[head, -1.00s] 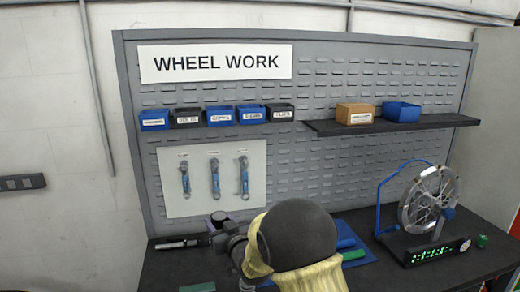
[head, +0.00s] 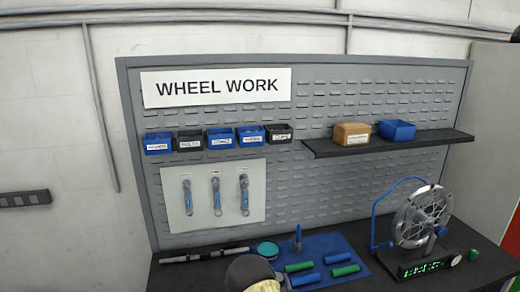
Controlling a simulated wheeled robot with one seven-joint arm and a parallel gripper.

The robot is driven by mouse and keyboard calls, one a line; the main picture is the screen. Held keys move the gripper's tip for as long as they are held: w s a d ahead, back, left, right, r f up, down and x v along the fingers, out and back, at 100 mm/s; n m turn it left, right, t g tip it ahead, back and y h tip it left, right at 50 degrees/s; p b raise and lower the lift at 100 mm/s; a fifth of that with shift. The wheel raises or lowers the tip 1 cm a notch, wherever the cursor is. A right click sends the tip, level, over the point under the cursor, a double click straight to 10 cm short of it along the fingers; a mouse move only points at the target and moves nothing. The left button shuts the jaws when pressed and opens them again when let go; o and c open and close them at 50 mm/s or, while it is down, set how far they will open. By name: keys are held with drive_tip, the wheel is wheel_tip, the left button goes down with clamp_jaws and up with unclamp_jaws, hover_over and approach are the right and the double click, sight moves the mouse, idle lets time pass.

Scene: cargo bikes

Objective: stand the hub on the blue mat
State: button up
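The blue mat (head: 352,245) lies on the dark bench at the lower middle of the head view. Green rolls (head: 346,270) and blue rolls (head: 306,279) lie on it. A blue upright post (head: 297,240) stands near its back left edge. A round teal-topped item (head: 268,249) sits at its left. I cannot pick out the hub with certainty. My gripper is not in view; only a dark, rounded part of my arm and a bit of its cream cover show at the bottom edge, hiding the bench there.
The wheel stand (head: 422,226) with a lit green display (head: 428,265) stands right of the mat, with a small green item (head: 473,255) beside it. A shelf (head: 390,144) juts from the pegboard (head: 310,95).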

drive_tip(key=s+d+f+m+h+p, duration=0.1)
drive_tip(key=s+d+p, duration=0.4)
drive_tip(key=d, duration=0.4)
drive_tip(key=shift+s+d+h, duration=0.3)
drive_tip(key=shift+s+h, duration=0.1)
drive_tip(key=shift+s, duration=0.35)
